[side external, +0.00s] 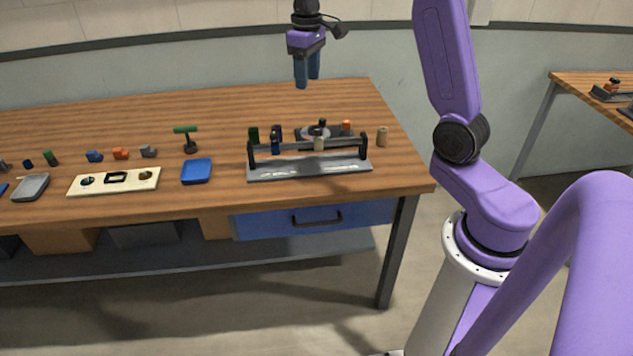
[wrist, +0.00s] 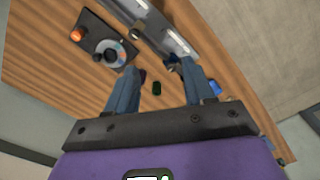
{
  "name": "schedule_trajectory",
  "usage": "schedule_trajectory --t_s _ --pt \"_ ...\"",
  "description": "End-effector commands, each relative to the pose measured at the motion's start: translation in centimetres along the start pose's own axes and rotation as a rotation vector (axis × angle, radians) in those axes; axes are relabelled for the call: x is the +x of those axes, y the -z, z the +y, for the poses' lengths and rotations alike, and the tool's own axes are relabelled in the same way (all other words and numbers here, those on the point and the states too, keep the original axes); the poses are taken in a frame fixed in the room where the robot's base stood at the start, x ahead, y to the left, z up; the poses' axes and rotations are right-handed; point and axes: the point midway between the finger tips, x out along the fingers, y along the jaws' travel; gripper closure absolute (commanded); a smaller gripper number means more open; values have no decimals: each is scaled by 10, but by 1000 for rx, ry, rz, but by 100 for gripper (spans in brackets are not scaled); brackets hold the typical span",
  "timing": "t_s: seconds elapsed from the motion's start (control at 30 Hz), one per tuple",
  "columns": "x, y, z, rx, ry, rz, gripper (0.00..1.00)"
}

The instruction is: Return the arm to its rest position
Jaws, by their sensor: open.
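My gripper (side external: 307,80) hangs above the back of the wooden table in the side view, pointing down, well clear of everything below. Its two blue fingers stand apart with nothing between them. In the wrist view the fingers (wrist: 163,92) are also apart and empty. My purple arm rises at the right of the side view. The grey roller stand (side external: 310,168) with two dark uprights and a crossbar stands at the table's right front.
A blue tray (side external: 197,172), a cream board with dark parts (side external: 115,182) and a grey tray (side external: 31,187) lie to the left. A green-topped stand (side external: 188,138) rises behind the blue tray. The air around my gripper is free.

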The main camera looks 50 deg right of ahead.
Motion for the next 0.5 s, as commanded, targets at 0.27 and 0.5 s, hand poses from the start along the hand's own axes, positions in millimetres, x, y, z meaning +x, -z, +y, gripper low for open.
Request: schedule_trajectory --t_s 0.27,0.5 --pt "-1 -36 -104 -219 0 6 47" --pt "4 -91 -171 -403 3 12 47"
